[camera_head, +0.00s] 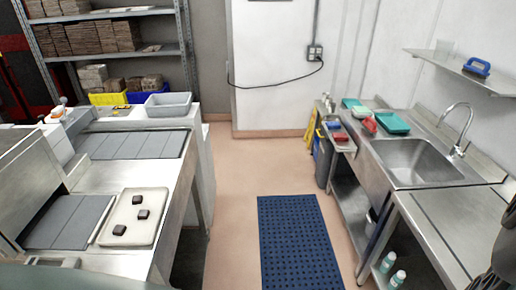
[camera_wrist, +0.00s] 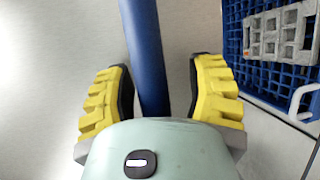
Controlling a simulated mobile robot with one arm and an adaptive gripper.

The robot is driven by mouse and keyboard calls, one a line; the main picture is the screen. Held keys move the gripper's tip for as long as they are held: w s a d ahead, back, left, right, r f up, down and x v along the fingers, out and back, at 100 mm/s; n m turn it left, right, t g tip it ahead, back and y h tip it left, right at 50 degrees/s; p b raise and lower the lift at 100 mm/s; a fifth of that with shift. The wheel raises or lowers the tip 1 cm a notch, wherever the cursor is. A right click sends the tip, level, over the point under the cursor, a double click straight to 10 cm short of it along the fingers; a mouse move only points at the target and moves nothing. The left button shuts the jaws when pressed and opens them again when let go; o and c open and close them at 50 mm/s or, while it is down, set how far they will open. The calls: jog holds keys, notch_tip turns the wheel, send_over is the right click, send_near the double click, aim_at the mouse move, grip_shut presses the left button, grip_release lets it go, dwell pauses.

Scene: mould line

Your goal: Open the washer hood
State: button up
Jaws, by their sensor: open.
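In the wrist view my gripper (camera_wrist: 160,72) is open, with yellow ribbed fingers and black pads. A blue bar (camera_wrist: 152,45) runs down the picture between the two fingers, with a visible gap on each side, nearer the left pad. Its lower part is hidden behind my gripper's pale green body. I cannot tell for certain whether this bar is the washer hood's handle. A plain pale grey surface (camera_wrist: 50,60) lies behind and left of the bar. The hood cannot be made out in the head view, and my gripper does not show there.
In the wrist view, a blue grid rack (camera_wrist: 240,75) holding a grey mould (camera_wrist: 284,34) is at right. In the head view, a blue mat (camera_head: 296,240) lies between the left line with its tray (camera_head: 150,200) and the sink (camera_head: 418,160). Clear floor lies beyond the mat.

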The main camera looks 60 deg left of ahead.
jog(key=shift+a+r, duration=0.1)
jog(key=v, duration=1.1)
jog(key=shift+s+a, duration=0.3)
dwell(0.5)
